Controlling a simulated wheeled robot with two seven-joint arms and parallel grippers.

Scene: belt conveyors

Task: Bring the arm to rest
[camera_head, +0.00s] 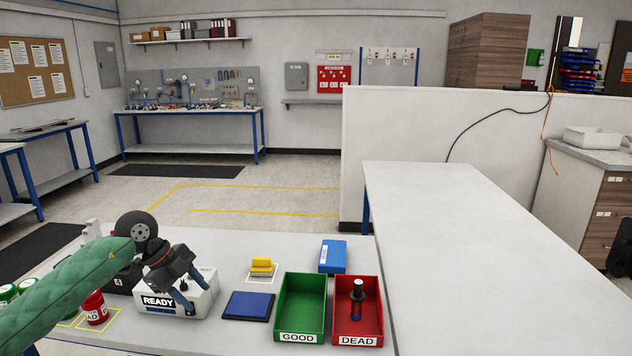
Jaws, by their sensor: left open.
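My left arm, in a green padded sleeve, comes in from the left in the head view. My left gripper (184,297) is open and empty, its fingers pointing down in front of the white box labelled READY (204,299). I cannot tell whether the fingers touch the box. My right gripper is not in view.
A green GOOD bin (301,338) looks empty. A red DEAD bin (357,339) holds a dark, red-banded object (357,295). A blue pad (248,306), yellow block (262,266), blue box (333,257) and red can (95,307) stand nearby. The right-hand tabletop (470,250) is clear.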

